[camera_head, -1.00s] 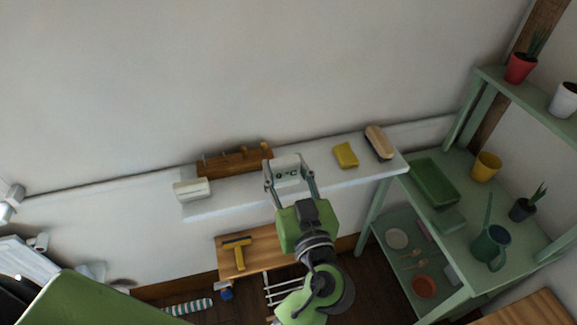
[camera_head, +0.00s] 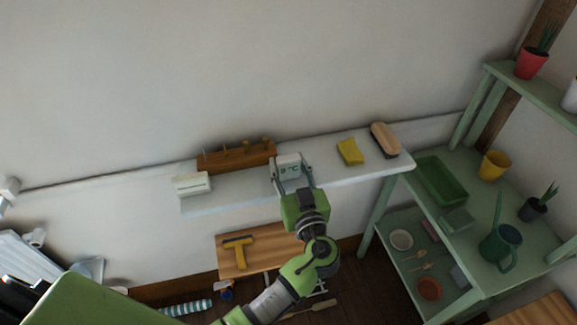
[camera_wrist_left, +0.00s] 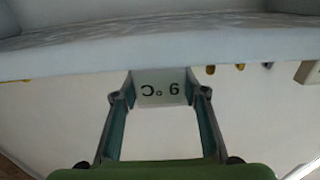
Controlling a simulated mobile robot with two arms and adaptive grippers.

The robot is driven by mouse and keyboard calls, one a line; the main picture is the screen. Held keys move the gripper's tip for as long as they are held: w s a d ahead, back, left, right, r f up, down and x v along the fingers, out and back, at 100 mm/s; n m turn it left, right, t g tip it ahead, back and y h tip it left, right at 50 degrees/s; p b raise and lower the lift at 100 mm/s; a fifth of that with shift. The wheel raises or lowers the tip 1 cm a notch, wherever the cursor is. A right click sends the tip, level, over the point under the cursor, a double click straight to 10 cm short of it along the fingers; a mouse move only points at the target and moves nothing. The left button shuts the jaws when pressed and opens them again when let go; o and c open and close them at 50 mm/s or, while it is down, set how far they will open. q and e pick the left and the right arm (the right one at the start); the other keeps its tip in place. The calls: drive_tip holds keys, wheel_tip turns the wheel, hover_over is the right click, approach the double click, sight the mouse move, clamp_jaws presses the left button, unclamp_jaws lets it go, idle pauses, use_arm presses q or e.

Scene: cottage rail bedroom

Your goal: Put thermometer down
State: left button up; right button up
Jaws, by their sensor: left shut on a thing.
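The thermometer (camera_head: 290,163) is a small white box with "9 °C" on its display. My left gripper (camera_head: 292,180) is shut on it, one finger along each side, with the display facing me. In the head view it appears over the front edge of the white wall shelf (camera_head: 340,173); I cannot tell whether it touches the shelf. In the left wrist view the thermometer (camera_wrist_left: 160,87) sits upside down between the fingertips of the left gripper (camera_wrist_left: 162,100). My right gripper is not in view.
On the shelf, a white box (camera_head: 192,185) and wooden peg rack (camera_head: 237,156) lie left of the thermometer. A yellow sponge (camera_head: 350,152) and brush (camera_head: 385,140) lie right. Bare shelf shows between thermometer and sponge. A green rack (camera_head: 465,185) stands at right.

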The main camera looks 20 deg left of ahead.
use_arm(q)
drive_tip(key=shift+r, duration=0.1)
drive_tip(key=shift+f+b, duration=0.25)
drive_tip(key=shift+b, duration=0.05)
drive_tip(key=o, duration=1.1)
drive_tip(key=shift+r, duration=0.1)
drive_tip(key=shift+r+p, duration=0.15)
drive_tip(key=shift+p, duration=0.2)
drive_tip(key=b+v, duration=0.4)
drive_tip(key=v, duration=0.8)
